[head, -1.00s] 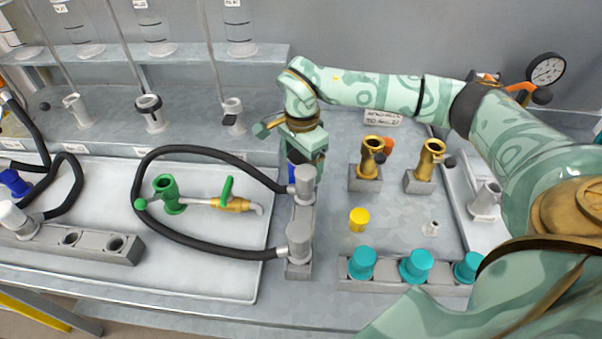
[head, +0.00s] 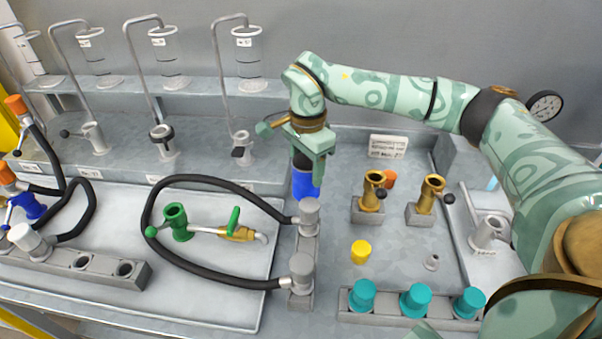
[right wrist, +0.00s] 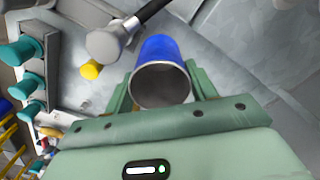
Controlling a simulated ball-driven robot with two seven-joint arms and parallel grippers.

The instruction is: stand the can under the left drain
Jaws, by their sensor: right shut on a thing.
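A blue can (head: 306,185) hangs below my right gripper (head: 306,158) in the head view, just behind a grey capped fitting. In the right wrist view my right gripper (right wrist: 160,92) is shut on the can (right wrist: 160,50), whose open mouth faces the camera. The can's base is partly hidden behind the grey cap, so I cannot tell how far it is above the bench. Two brass spouted fittings stand to the right of the can, a left one (head: 371,192) and a right one (head: 429,193). I cannot tell which part is the left drain. My left gripper is not in view.
A grey block with two capped fittings (head: 301,270) and a black hose (head: 225,182) is in front of the can. A green fitting with a brass valve (head: 237,233) lies on the white tray (head: 200,307). A yellow cup (head: 360,252) and teal caps (head: 415,300) stand to the right.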

